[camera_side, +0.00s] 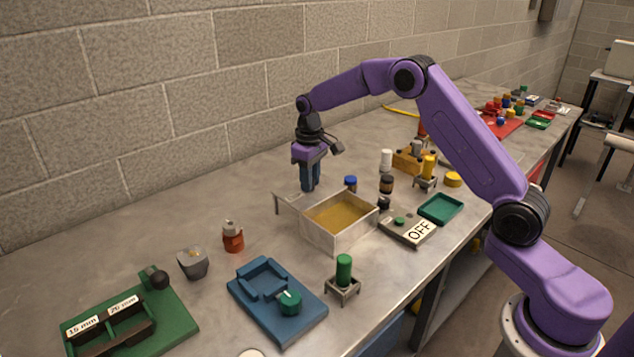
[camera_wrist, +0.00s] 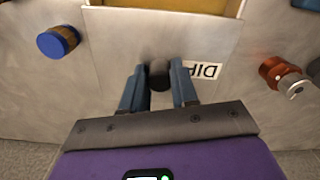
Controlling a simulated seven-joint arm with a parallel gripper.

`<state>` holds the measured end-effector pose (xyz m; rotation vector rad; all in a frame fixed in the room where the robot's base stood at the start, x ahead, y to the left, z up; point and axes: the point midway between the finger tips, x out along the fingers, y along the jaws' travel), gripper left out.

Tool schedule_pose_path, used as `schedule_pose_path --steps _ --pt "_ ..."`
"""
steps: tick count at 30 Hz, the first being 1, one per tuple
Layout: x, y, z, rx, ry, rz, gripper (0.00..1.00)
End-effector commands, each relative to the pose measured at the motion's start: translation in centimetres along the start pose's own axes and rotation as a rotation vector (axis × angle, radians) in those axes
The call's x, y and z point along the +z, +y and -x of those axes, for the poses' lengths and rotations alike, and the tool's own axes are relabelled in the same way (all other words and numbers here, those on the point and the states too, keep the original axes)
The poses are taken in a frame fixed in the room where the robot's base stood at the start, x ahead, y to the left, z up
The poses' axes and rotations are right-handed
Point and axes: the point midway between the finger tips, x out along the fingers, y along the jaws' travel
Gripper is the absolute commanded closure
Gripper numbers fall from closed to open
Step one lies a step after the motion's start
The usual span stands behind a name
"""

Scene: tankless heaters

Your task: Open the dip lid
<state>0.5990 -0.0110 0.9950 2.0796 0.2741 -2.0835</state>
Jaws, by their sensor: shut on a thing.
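The dip lid (camera_wrist: 115,45) is a grey metal panel with a white DIP label (camera_wrist: 206,71) and a black knob (camera_wrist: 158,74). My gripper (camera_side: 310,188) is shut on the knob, one blue finger on each side; it also shows in the wrist view (camera_wrist: 158,82). In the side view the lid (camera_side: 289,201) lies behind the metal dip box (camera_side: 346,236), off its opening. The box is open on top and shows a yellow-brown inside (camera_side: 340,213). The knob is hidden behind the fingers in the side view.
A blue-capped jar (camera_side: 350,184) and a red-orange bottle (camera_side: 232,237) stand on either side of the lid. A grey cup (camera_side: 193,262), a blue fixture (camera_side: 277,303) and an OFF sign (camera_side: 421,231) are nearby. The block wall runs behind the bench.

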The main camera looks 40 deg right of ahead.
Motion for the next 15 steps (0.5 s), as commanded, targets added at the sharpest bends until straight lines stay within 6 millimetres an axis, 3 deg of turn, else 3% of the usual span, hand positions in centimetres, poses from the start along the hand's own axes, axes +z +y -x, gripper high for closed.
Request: schedule_pose_path --steps 9,10,12,15 --pt "-0.24 -0.01 0.18 0.001 0.007 0.002 1.0" --pt "-0.24 -0.01 0.18 0.001 0.007 0.002 0.65" --pt "-0.22 -0.01 0.16 0.001 0.006 0.001 0.46" --pt "-0.18 0.0 0.12 0.0 0.005 0.001 0.46"
